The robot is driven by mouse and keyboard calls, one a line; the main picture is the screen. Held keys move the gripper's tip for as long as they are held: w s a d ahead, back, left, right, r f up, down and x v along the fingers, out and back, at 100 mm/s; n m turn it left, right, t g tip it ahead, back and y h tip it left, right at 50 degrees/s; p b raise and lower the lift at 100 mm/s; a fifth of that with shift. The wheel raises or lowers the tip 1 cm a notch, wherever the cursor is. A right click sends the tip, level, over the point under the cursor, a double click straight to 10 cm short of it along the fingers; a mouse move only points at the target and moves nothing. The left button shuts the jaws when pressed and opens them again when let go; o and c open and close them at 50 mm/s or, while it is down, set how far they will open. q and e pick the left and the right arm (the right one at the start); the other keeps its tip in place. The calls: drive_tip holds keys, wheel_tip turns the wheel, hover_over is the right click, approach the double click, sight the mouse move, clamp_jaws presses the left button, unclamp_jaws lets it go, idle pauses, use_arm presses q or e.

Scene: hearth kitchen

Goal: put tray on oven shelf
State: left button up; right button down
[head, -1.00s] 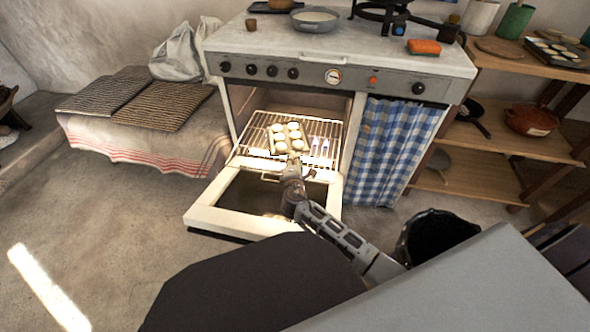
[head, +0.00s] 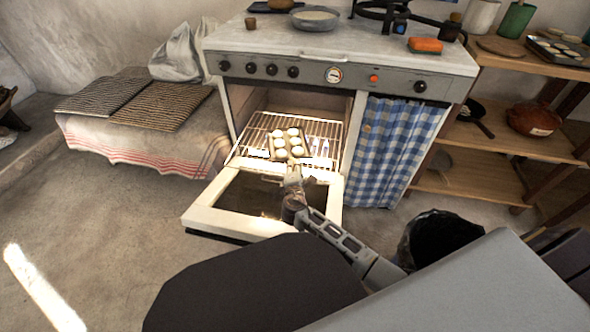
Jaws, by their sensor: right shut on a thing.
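A small dark tray (head: 275,149) with several pale round buns is in the mouth of the open oven, at the front part of the wire oven shelf (head: 325,130). I cannot tell whether it rests on the wires or is just above them. My right gripper (head: 294,167) is at the tray's near edge, over the lowered oven door (head: 200,207), and is shut on the tray. Its fingertips are small and partly hard to make out. My left gripper is not in view.
The oven door hangs open in front of the stove (head: 310,70). A blue checked curtain (head: 385,150) hangs just right of the oven opening. A dark bin (head: 440,240) stands near my right arm. Wooden shelves (head: 480,140) stand at the right.

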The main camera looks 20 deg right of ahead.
drive_tip(key=c, duration=1.3)
unclamp_jaws()
drive_tip(key=shift+s, duration=0.1)
drive_tip(key=shift+p+v, duration=0.3)
drive_tip(key=shift+v, duration=0.45)
use_arm(q)
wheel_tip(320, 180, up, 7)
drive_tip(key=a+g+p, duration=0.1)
drive_tip(key=p, duration=0.2)
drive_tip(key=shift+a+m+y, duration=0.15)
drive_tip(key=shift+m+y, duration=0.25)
use_arm(e)
drive_tip(key=v, duration=1)
drive_tip(key=shift+s, duration=0.2)
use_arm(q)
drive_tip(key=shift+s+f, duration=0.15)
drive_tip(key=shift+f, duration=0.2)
